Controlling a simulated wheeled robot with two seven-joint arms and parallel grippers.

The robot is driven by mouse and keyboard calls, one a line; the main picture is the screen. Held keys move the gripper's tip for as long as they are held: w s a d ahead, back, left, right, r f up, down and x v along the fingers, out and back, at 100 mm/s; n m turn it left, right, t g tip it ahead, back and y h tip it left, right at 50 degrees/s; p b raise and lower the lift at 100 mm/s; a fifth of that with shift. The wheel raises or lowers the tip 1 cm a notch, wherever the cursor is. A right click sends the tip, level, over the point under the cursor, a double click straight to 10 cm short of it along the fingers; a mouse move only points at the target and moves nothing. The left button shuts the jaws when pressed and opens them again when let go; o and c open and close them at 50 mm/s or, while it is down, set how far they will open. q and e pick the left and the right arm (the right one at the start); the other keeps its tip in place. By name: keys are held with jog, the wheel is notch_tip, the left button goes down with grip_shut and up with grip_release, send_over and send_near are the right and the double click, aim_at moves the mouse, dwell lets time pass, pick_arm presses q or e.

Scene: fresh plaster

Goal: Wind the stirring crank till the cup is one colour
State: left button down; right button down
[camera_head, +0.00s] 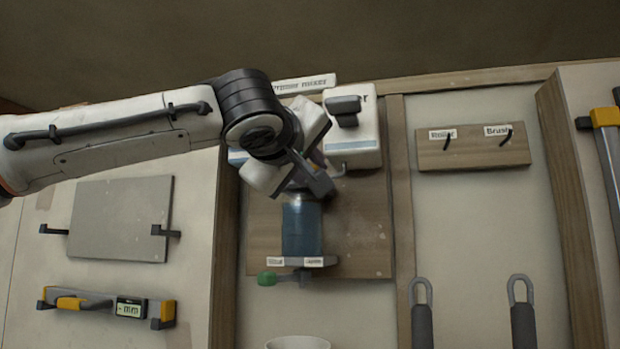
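A blue, see-through cup (302,230) stands on a small grey bracket (318,262) on a wooden backboard. Its contents look mostly one dull blue, though its top is hidden by my wrist. Under the bracket is a crank (290,277) with a green knob (267,279) pointing left. My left gripper (318,186) is just above the cup, close to its rim; I cannot tell whether it touches. Its fingers are largely hidden by the wrist, so its opening is unclear. Nothing of mine is on the green knob. My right gripper is out of view.
A white bowl rim (298,343) shows below the crank. A grey panel (122,218) and a yellow-ended level (107,306) hang left. A labelled hook board (473,147) is right. Space beside the knob is clear.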

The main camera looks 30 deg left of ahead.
pick_arm(q)
jog(key=shift+r+n, duration=0.35)
jog(key=shift+n, duration=0.65)
jog(key=c, duration=1.5)
grip_release()
jog(key=shift+a, duration=0.1)
jog(key=shift+c, duration=0.2)
jog(key=shift+s, duration=0.1)
jog(key=v, duration=1)
